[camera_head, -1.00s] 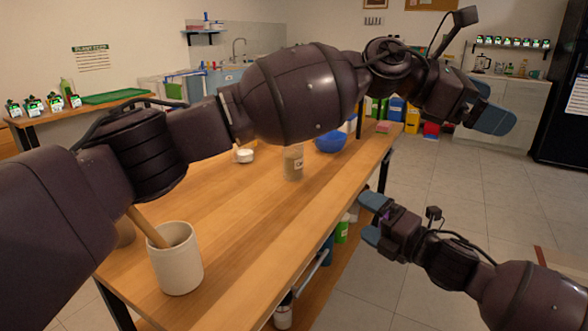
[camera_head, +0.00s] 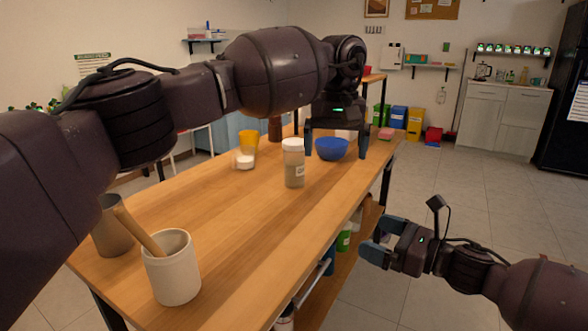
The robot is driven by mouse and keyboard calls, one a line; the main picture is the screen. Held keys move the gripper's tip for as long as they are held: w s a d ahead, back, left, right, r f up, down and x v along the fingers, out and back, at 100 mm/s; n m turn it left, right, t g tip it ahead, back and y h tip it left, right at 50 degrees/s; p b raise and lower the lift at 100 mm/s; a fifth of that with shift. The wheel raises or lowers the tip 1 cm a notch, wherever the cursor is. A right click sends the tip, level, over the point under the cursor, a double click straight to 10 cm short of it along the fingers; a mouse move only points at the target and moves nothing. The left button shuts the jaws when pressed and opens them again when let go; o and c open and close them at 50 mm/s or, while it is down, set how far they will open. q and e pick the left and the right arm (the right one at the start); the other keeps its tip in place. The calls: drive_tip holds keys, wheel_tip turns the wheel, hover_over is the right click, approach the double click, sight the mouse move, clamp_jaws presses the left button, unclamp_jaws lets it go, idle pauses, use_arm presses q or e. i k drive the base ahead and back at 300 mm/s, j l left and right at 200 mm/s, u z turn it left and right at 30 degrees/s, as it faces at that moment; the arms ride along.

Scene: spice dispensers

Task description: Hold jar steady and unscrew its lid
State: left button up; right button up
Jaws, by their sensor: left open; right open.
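The jar (camera_head: 294,168) stands upright on the wooden table, clear-sided with a beige filling and a small label. Its pale lid (camera_head: 293,145) is on top. My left gripper (camera_head: 336,150) points down beyond and to the right of the jar. It is open, with its two blue-grey fingers spread around the view of a blue bowl (camera_head: 332,150); I cannot tell how high it is above the table. My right gripper (camera_head: 372,240) is open and empty, off the table's right edge and lower than the tabletop.
A white cup (camera_head: 172,272) with a wooden stick stands at the near left beside a brown cup (camera_head: 113,230). The table middle (camera_head: 235,225) is clear.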

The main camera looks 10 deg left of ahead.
sight(294, 162)
drive_tip(key=i+j, duration=0.3)
drive_tip(key=i, duration=0.15)
drive_tip(key=i+j, duration=0.3)
drive_tip(key=i, duration=0.15)
